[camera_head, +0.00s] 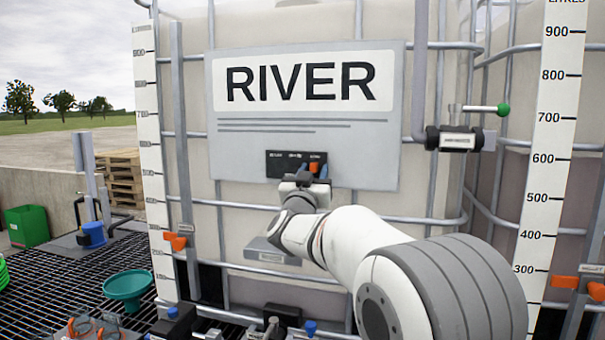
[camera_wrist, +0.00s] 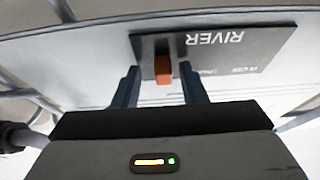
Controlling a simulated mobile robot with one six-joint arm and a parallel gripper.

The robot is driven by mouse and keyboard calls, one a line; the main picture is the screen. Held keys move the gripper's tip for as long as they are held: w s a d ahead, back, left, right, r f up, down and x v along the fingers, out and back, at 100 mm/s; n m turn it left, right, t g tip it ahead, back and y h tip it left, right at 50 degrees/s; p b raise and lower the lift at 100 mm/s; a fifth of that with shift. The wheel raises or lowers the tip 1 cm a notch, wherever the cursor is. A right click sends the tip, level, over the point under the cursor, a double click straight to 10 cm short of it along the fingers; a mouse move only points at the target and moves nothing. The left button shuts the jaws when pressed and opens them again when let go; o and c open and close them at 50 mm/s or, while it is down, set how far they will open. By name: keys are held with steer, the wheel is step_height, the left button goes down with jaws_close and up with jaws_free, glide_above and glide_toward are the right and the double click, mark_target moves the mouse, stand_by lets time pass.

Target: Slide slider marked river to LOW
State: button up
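A small black panel (camera_head: 288,169) sits low on the grey sign of the tank. In the wrist view the panel (camera_wrist: 225,55) shows upside down and carries the word RIVER. Its orange slider knob (camera_head: 315,168) stands at the panel's right end in the head view. In the wrist view the knob (camera_wrist: 162,70) shows between the fingers. My gripper (camera_head: 311,171) is open, its fingers on either side of the knob, with gaps visible on both sides in the wrist view (camera_wrist: 160,84). The small labels are too blurred to read.
A large RIVER sign (camera_head: 300,82) is above the panel. Metal cage bars (camera_head: 183,130) run around the tank. A valve with a green-knobbed handle (camera_head: 457,138) is at the right. A green funnel (camera_head: 127,285) stands on the grating.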

steer(key=b+v, duration=0.2)
steer(key=v, duration=0.5)
steer(key=shift+s+f, duration=0.2)
steer(key=shift+s, duration=0.15)
steer(key=shift+a, duration=0.15)
steer(key=s+d+f+n+g+y, duration=0.1)
steer(key=s+f+n+g+y, duration=0.2)
steer(key=s+f+g+y, duration=0.35)
steer(key=s+f+n+g+y, duration=0.3)
steer(key=s+f, duration=0.4)
steer(key=f, duration=0.5)
steer(key=s+d+f+g, duration=0.2)
steer(key=s+f+g, duration=0.1)
steer(key=s, duration=0.4)
steer(key=s+d+f+m+g+h, duration=0.1)
steer(key=s+d+f+g, duration=0.1)
steer(key=s+f, duration=0.3)
steer(key=s+d+f+g+h, duration=0.1)
steer(key=s+d+f+g, duration=0.2)
steer(key=s, duration=0.6)
step_height(320, 180, down, 2)
steer(key=shift+s+m+g, duration=0.35)
steer(key=shift+m+g, duration=0.05)
steer(key=shift+g, duration=0.05)
